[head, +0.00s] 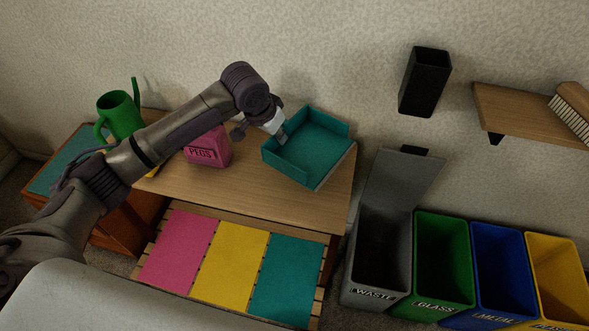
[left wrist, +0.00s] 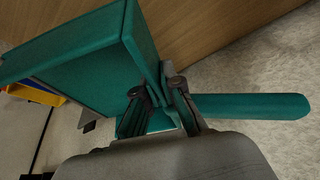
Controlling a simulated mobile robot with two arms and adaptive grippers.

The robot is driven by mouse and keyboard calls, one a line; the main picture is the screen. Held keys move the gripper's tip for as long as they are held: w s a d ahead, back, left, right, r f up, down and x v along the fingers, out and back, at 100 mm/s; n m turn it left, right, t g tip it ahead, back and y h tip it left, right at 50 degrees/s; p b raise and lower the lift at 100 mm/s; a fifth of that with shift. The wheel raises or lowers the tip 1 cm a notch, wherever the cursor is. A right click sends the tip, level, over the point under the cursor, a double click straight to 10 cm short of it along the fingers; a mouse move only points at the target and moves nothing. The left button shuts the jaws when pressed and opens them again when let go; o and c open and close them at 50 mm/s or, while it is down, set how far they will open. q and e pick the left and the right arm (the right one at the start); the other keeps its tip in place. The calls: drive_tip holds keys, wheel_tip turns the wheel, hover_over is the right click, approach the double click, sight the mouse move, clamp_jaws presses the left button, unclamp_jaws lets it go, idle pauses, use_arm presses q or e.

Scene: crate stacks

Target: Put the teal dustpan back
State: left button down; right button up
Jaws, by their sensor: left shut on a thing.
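The teal dustpan (head: 308,150) is at the right end of the wooden tabletop in the head view, its open tray facing up. My left gripper (head: 279,134) is at its left side and shut on it. In the left wrist view the fingers (left wrist: 160,98) close near the base of the handle, and the dustpan's handle (left wrist: 255,106) sticks out to the right. The tray (left wrist: 90,60) fills the upper left there. I cannot tell whether the dustpan touches the tabletop. My right gripper is not in view.
The tabletop (head: 255,190) also bears a pink pegs container (head: 207,150). A green watering can (head: 121,115) stands at the left. Pink, yellow and teal mats (head: 285,280) lie on slats in front. Grey, green, blue and yellow bins stand right; a black holder (head: 424,82) and a shelf (head: 520,112) are on the wall.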

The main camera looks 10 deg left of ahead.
sight(278, 145)
use_arm(q)
wheel_tip(278, 145, down, 3)
drive_tip(key=shift+a+f, duration=0.1)
drive_tip(key=shift+a, duration=0.05)
wheel_tip(278, 145, down, 4)
drive_tip(key=shift+f+b, duration=0.1)
drive_tip(key=shift+b, duration=0.6)
drive_tip(key=shift+f, duration=0.3)
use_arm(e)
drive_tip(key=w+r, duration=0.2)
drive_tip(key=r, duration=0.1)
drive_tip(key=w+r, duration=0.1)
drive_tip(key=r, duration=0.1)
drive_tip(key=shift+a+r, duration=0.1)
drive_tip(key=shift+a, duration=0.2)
use_arm(q)
drive_tip(key=c, duration=1.7)
unclamp_jaws()
drive_tip(key=o, duration=0.4)
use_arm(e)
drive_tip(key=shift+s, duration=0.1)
